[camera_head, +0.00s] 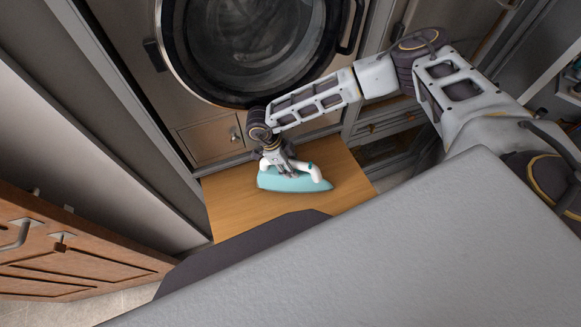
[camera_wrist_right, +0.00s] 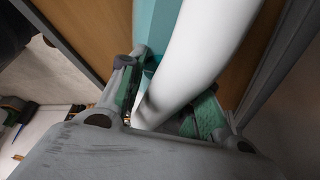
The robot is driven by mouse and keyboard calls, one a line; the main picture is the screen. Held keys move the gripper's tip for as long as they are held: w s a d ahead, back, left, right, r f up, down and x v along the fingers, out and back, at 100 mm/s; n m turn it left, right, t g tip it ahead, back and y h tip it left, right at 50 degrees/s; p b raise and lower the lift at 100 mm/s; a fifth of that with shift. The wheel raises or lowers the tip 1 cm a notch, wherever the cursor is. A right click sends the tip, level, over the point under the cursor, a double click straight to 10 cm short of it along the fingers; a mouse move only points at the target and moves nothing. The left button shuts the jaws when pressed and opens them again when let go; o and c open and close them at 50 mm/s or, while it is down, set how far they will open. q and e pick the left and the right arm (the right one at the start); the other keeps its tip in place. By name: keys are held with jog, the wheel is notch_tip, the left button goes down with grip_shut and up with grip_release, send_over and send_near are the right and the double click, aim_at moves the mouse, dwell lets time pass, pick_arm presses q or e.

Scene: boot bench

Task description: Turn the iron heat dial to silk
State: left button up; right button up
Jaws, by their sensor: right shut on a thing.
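The iron (camera_head: 290,184) has a teal body and a white handle (camera_head: 314,172). It rests on the wooden board in front of the round machine door. My right gripper (camera_head: 282,166) is at the iron's upper left part from above. In the right wrist view the white handle (camera_wrist_right: 196,50) runs between the two fingers of the gripper (camera_wrist_right: 165,105), which are shut on it. A strip of the teal body (camera_wrist_right: 148,25) shows beside the handle. I cannot make out the heat dial or its marks in either view. My left gripper is not in view.
The wooden board (camera_head: 235,205) has free room left of the iron. A machine with a round glass door (camera_head: 250,45) stands behind. A wooden cabinet (camera_head: 70,245) is at left. A large grey surface (camera_head: 370,250) fills the front.

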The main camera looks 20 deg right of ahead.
jog(key=shift+d+f+m+g, duration=0.1)
jog(key=shift+m+g, duration=0.2)
jog(key=shift+m, duration=0.5)
jog(key=shift+s, duration=0.1)
jog(key=o, duration=1.1)
jog(key=shift+c, duration=0.2)
jog(key=shift+r, duration=0.2)
notch_tip(320, 180, up, 9)
jog(key=shift+r, duration=0.35)
